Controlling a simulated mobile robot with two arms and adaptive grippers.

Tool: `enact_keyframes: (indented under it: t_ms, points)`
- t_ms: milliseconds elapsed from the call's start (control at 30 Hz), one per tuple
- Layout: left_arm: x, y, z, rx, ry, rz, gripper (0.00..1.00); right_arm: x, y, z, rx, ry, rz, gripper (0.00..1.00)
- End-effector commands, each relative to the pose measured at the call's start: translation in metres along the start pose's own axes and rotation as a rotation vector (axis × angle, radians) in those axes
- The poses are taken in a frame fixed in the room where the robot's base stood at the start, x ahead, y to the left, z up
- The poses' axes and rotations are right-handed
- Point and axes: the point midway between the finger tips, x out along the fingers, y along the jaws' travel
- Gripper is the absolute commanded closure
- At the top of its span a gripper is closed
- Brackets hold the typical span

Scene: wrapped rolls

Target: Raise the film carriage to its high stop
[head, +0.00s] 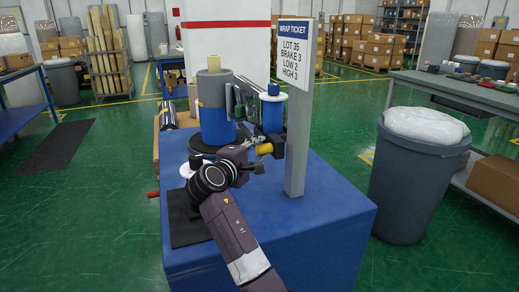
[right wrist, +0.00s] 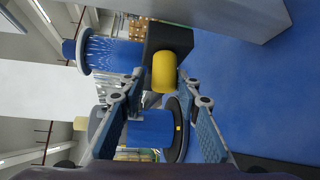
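The film carriage (head: 277,146) is a dark block under a blue film roll (head: 272,119) with a white disc on top. It also shows as a black block in the right wrist view (right wrist: 166,38). A yellow knob (head: 264,149) sticks out from it toward my right gripper (head: 255,158). In the right wrist view the yellow knob (right wrist: 164,72) lies at the gap between my open fingertips (right wrist: 160,78). I cannot tell whether they touch it. A blue-wrapped roll with a grey upper part (head: 214,120) stands on a dark round base. My left gripper is not in view.
A grey post (head: 299,140) bears a wrap ticket (head: 294,52) reading lot 35, brake 3, low 2, high 3. It stands right of the carriage on the blue stand (head: 325,212). A red handle (head: 153,194) is at the left. A grey bin (head: 410,190) stands at right.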

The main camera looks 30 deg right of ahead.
Motion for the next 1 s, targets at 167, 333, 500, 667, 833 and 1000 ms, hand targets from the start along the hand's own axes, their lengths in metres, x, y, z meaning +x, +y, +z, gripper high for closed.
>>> enact_keyframes:
  t_ms: [167,333,500,667,833,1000]
  points:
    - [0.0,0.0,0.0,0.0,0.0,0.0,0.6,-0.036,0.0,-0.002,0.004,0.006,0.0,0.7]
    - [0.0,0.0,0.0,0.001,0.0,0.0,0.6,-0.072,0.0,-0.002,0.003,0.005,-0.001,0.7]
    - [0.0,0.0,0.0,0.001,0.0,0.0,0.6,-0.098,0.0,-0.001,0.001,0.004,0.0,0.7]
    - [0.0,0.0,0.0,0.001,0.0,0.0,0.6,-0.109,0.0,0.0,0.002,0.002,0.0,0.7]
    - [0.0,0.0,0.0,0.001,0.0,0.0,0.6,-0.111,0.0,0.0,0.002,0.001,0.0,0.7]
    - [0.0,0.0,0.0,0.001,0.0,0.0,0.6,-0.11,0.0,-0.001,0.002,0.002,0.0,0.7]
